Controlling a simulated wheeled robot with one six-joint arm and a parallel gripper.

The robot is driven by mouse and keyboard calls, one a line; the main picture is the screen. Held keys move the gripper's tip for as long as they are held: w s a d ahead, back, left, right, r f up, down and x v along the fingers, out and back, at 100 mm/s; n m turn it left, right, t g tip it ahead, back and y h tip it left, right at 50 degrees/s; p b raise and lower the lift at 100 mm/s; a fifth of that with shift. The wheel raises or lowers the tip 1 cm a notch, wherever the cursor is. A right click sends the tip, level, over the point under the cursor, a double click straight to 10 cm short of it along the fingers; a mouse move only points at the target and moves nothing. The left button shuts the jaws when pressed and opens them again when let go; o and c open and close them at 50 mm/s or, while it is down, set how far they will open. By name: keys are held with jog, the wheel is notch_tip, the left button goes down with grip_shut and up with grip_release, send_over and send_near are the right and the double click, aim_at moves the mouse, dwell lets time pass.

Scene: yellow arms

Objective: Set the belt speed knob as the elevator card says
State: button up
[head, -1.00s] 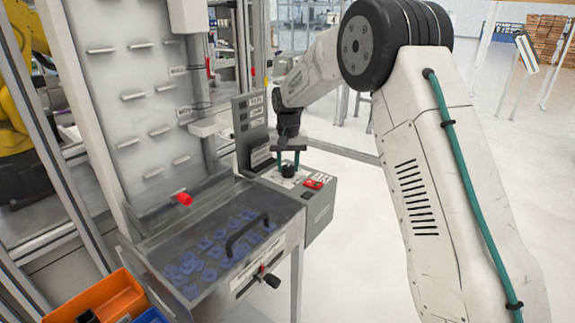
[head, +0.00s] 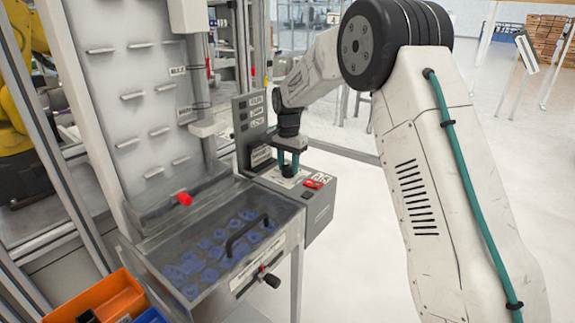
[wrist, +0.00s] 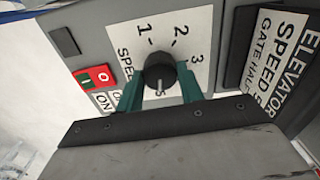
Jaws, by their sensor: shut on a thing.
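The black belt speed knob (wrist: 158,72) sits on a white dial plate (wrist: 190,45) marked 1, 2 and 3. Another mark below the knob is partly covered. The knob's pale pointer line faces the bottom of the wrist view. My gripper (wrist: 160,88) has its teal fingers on both sides of the knob, shut on it. The elevator card (wrist: 275,60) is at the right of the wrist view; it reads ELEVATOR, SPEED and GATE HALF, but its lower part is cut off and the speed figure is unclear. In the head view my gripper (head: 288,162) is over the control box.
A red and green on/off switch (wrist: 95,77) sits beside the dial; it also shows in the head view (head: 314,183). A clear-lidded hopper (head: 225,240) with blue parts and a black handle stands left of the box. An orange bin (head: 100,300) is at the lower left.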

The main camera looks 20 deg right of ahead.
aim_at(289, 167)
jog(key=shift+s, duration=0.1)
dwell(0.3)
jog(key=o, duration=1)
notch_tip(289, 167, up, 8)
jog(key=shift+f, duration=0.1)
